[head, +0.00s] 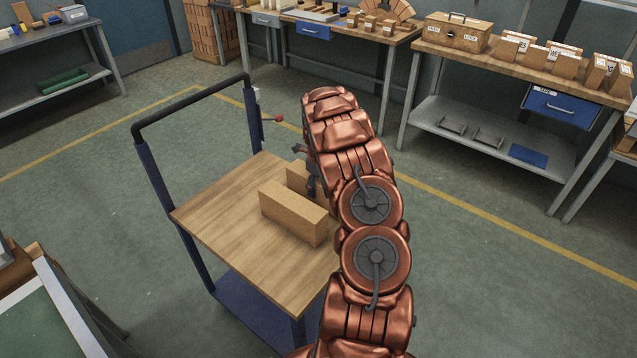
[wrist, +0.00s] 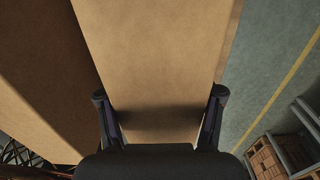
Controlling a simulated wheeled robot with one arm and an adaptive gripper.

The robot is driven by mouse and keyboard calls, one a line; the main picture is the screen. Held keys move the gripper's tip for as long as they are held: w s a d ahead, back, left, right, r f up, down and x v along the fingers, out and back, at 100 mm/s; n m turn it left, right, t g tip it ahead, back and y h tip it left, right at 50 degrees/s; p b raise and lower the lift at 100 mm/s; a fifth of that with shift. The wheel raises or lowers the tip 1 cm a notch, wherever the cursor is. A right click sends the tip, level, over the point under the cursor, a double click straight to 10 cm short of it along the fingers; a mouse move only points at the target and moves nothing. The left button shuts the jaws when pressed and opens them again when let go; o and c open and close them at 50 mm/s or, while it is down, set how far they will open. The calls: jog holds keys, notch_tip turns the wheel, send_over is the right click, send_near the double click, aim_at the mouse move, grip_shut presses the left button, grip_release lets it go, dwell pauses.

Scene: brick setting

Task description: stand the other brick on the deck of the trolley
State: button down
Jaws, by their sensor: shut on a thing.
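The trolley has a light wooden deck (head: 225,215). One tan brick (head: 293,212) lies lengthwise on the deck. A second tan brick (head: 297,175) is just behind it, partly hidden by the first brick and by my arm. My gripper (wrist: 159,95) is shut on this second brick, which fills the space between the fingers in the wrist view (wrist: 155,60). The first brick stands close beside it at the left of the wrist view (wrist: 50,70). Whether the held brick touches the deck cannot be told.
The trolley's black push handle (head: 190,105) rises at the deck's far left. Workbenches (head: 520,70) with a wooden box (head: 457,33) and blocks stand at the back. The left half of the deck is bare. Floor around the trolley is clear.

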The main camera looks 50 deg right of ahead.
jog(key=shift+f, duration=0.1)
jog(key=shift+c, duration=0.9)
grip_release()
